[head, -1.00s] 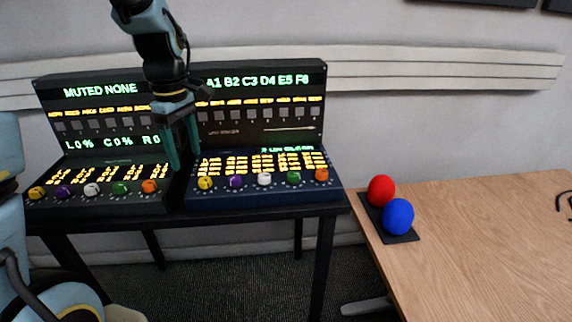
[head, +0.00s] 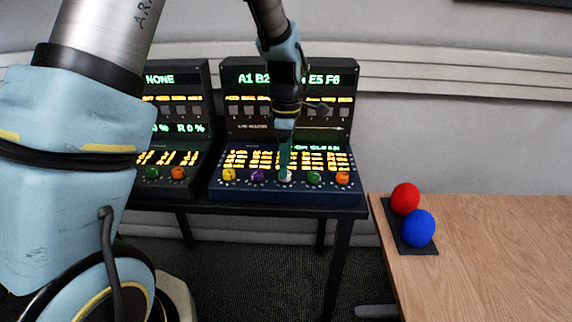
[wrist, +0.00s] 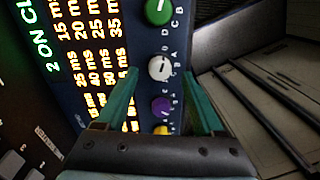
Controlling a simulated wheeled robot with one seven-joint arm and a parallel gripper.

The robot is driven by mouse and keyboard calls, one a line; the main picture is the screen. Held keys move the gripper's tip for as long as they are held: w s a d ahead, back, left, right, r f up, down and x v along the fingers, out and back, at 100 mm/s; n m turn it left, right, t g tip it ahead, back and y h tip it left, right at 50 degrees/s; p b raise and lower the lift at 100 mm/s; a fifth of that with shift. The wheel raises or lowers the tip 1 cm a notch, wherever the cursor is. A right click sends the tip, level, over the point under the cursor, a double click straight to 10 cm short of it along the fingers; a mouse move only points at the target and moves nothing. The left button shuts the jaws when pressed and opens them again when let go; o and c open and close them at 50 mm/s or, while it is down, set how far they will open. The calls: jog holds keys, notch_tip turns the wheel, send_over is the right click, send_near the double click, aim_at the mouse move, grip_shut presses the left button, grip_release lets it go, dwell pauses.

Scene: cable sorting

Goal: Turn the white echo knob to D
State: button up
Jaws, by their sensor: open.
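The white knob (head: 287,176) is the middle one in the knob row of the right console (head: 240,190). In the wrist view the white knob (wrist: 160,68) shows a short pale mark on its face, with small letters beside it. My gripper (head: 285,163) reaches down to it from above. In the wrist view my gripper (wrist: 161,74) is open, one green finger on each side of the white knob, with visible gaps between. How deep the fingertips sit around it I cannot tell. In the head view the fingers partly cover the knob.
A purple knob (wrist: 161,107) and a green knob (wrist: 158,12) flank the white one closely. Yellow (head: 229,174) and orange (head: 343,178) knobs end the row. A second console stands left. A wooden table (head: 490,270) at right holds a red ball (head: 405,198) and blue ball (head: 418,228).

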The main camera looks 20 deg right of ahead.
jog(key=shift+f, duration=1.2)
grip_shut()
